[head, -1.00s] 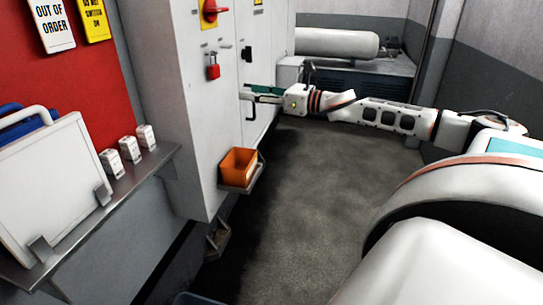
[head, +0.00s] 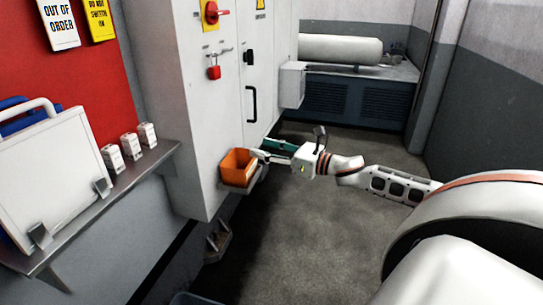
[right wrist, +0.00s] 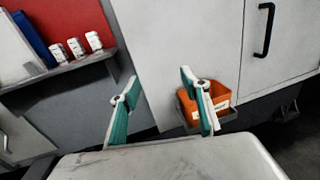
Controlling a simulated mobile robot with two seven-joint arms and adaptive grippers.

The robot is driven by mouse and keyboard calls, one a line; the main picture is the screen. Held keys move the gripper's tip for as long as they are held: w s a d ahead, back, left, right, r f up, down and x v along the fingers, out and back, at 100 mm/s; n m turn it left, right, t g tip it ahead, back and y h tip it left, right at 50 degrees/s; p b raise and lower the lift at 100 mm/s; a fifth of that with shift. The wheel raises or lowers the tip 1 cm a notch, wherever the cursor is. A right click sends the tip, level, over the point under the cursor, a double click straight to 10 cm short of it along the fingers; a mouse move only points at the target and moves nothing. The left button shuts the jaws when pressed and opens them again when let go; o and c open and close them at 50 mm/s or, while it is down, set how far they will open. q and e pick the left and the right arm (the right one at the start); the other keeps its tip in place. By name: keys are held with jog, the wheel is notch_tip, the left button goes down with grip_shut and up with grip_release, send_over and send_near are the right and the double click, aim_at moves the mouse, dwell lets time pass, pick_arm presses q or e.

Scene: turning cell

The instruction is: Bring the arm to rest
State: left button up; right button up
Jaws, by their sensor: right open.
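My right gripper (head: 262,150) is at the end of the arm that comes in from the right in the head view. It is in front of the white cabinet, close to the right side of the orange bin (head: 238,168). In the right wrist view its two teal fingers (right wrist: 158,88) stand wide apart with nothing between them. The right finger overlaps the orange bin (right wrist: 217,100) in that view, and I cannot tell whether they touch. My left gripper is not in view.
The white cabinet (head: 190,110) carries a red rotary switch (head: 214,12), a red padlock (head: 214,73) and a black door handle (head: 252,104). A wall shelf (head: 120,190) at left holds small white boxes and a white panel. Grey floor (head: 300,230) is clear below the arm.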

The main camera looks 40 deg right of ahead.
jog(key=shift+s+a+f, duration=0.2)
jog(key=shift+s+f, duration=0.2)
jog(key=shift+f, duration=0.2)
jog(key=s+a+f+m+g+h, duration=0.1)
jog(key=s+a+f+m, duration=0.3)
jog(key=f+m, duration=0.35)
jog(key=s+a+f+m+g+h, duration=0.1)
jog(key=s+a+f+m, duration=0.4)
jog(key=f, duration=0.4)
jog(key=s+a+f+m+h, duration=0.1)
jog(key=s+a+f+m, duration=0.2)
jog(key=f+m, duration=0.5)
jog(key=s+a+f+m+g, duration=0.4)
jog(key=s+a+f+m, duration=0.7)
jog(key=s+a+m, duration=0.2)
jog(key=a+m, duration=0.2)
jog(key=shift+s+a+f+h, duration=0.25)
jog(key=shift+a+h, duration=0.05)
